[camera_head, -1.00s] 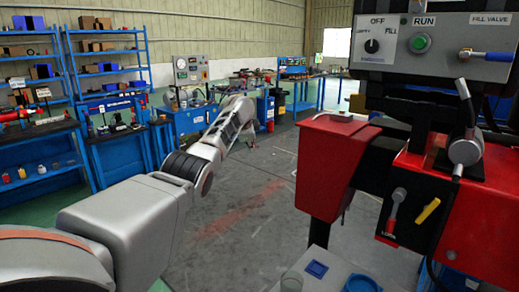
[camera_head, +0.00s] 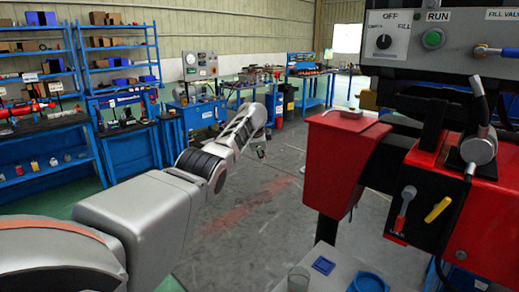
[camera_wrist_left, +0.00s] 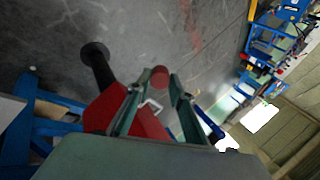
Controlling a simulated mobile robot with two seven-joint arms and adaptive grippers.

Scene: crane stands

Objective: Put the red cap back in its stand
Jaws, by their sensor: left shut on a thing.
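The red cap (camera_wrist_left: 160,77) shows in the left wrist view as a small round red thing between my left gripper's fingertips. My left gripper (camera_wrist_left: 161,84) is shut on it and holds it in the air above the grey floor. In the head view my left arm reaches out to the middle, and the gripper (camera_head: 261,150) is small at its far end; the cap cannot be made out there. A blue square holder (camera_head: 322,265) and a blue round holder (camera_head: 369,283) sit on a light surface at the bottom. I cannot tell which one is the cap's stand.
A red machine (camera_head: 338,160) with a control panel (camera_head: 455,35) fills the right. A clear cup (camera_head: 298,279) stands beside the blue square holder. Blue shelves (camera_head: 118,62) and workbenches line the back left. The floor between is open.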

